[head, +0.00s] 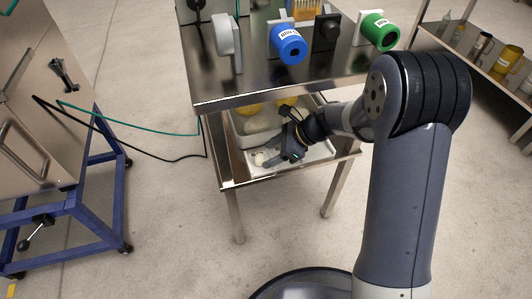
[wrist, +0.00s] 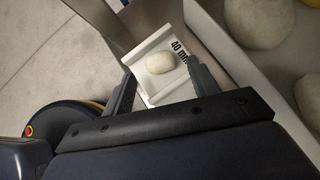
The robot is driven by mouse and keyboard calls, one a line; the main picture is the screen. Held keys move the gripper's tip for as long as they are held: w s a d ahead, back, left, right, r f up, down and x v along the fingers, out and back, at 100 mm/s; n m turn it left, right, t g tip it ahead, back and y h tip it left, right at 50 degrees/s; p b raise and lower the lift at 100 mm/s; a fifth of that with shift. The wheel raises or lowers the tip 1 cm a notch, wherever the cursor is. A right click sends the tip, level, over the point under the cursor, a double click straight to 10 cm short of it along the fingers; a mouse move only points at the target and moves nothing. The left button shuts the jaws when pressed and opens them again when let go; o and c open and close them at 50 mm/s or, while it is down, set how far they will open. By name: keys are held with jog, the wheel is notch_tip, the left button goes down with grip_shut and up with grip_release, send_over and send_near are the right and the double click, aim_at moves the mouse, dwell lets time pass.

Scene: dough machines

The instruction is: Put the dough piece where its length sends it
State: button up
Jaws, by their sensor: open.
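A small pale dough piece (wrist: 160,62) lies in a white holder (wrist: 157,90) with raised side walls and a "40 mm" label, in the wrist view. The dough piece also shows small on the lower shelf in the head view (head: 259,159). My gripper (wrist: 160,72) is open, its fingers on either side of the holder and the dough piece between them in the picture. I cannot tell whether the fingers touch anything. In the head view my gripper (head: 278,157) is at the lower shelf (head: 233,172), under the table top.
A white bin (wrist: 235,48) with larger white and yellowish dough balls stands right beside the holder. The steel table top (head: 255,86) overhangs the shelf and carries blue (head: 288,45) and green (head: 380,31) cylinders. A blue-framed machine (head: 70,225) stands left, with open floor between.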

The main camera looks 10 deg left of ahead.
jog(key=p+v, duration=0.1)
jog(key=v, duration=0.4)
dwell(0.4)
